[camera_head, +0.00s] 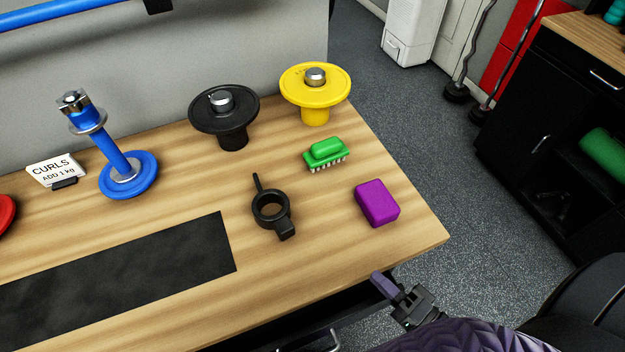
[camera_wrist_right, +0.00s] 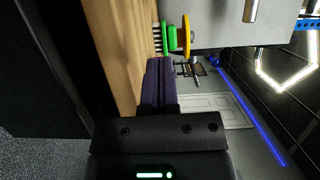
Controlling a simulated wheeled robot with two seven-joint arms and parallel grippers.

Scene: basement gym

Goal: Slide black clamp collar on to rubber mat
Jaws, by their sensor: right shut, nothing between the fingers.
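The black clamp collar (camera_head: 270,209) lies flat on the wooden bench, a ring with a thin lever pointing up-left and a block at its lower right. The black rubber mat (camera_head: 120,270) lies on the bench to the collar's left, with bare wood between them. My right gripper (camera_head: 382,284) is shut and empty, just off the bench's front right edge, to the lower right of the collar. In the right wrist view its purple fingers (camera_wrist_right: 160,85) are together beside the bench edge. My left gripper is not in view.
A purple block (camera_head: 377,203) and a green brush (camera_head: 326,154) stand right of the collar. Behind are a black flanged piece (camera_head: 225,115) and a yellow one (camera_head: 314,92). A blue post (camera_head: 128,172) and a CURLS sign (camera_head: 56,171) stand behind the mat.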

